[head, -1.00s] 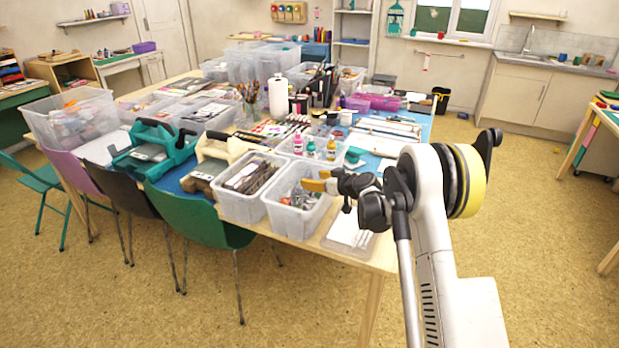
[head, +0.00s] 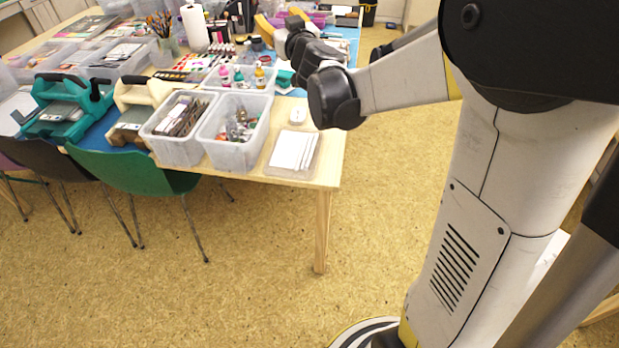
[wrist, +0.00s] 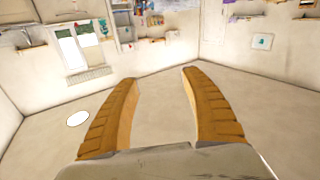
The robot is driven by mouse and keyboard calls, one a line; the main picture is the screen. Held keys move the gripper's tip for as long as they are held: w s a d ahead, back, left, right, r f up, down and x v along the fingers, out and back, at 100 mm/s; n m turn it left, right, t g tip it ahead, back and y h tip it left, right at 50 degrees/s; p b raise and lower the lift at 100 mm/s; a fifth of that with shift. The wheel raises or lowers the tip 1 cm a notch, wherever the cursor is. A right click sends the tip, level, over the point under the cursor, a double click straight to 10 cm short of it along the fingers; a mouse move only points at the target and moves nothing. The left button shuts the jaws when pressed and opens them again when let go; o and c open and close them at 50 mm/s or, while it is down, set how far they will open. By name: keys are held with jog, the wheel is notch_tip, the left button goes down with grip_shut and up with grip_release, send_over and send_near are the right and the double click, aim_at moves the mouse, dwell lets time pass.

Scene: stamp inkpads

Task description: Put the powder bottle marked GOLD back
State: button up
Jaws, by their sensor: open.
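Several small bottles stand in a clear tray (head: 207,79) on the table: a pink one (head: 224,76), a teal one (head: 238,78) and a yellow-gold one (head: 260,77). Their labels are too small to read, so I cannot tell which is marked GOLD. The yellow-gold bottle stands upright. My gripper (head: 280,18) is raised above the table's far part, beyond and a little right of the bottles, partly hidden by my own arm. In the wrist view, its two orange-yellow fingers (wrist: 158,76) are spread apart with nothing between them.
Clear bins of brushes (head: 178,120) and metal tools (head: 236,140) stand at the table's front edge. A tray of white sheets (head: 294,152) lies at the front right corner. A green chair (head: 130,172) stands before the table. The floor (head: 270,270) at the front is clear.

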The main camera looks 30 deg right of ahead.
jog(key=s+d+m+g+h, duration=0.2)
jog(key=s+m+g+h, duration=0.1)
jog(key=s, duration=0.7)
jog(key=s+a+f+n+g+y, duration=0.1)
jog(key=s+a+f+g, duration=0.1)
jog(key=s+f, duration=0.3)
jog(key=s+a+f+n+g+y, duration=0.1)
jog(key=s+a+f+g, duration=0.2)
jog(key=s, duration=0.9)
jog(key=s+a+f+g+y, duration=0.2)
jog(key=s+a+f, duration=0.4)
jog(key=s+f, duration=0.3)
jog(key=shift+s+n+g, duration=0.3)
jog(key=shift+n+g, duration=0.1)
jog(key=shift+g, duration=0.3)
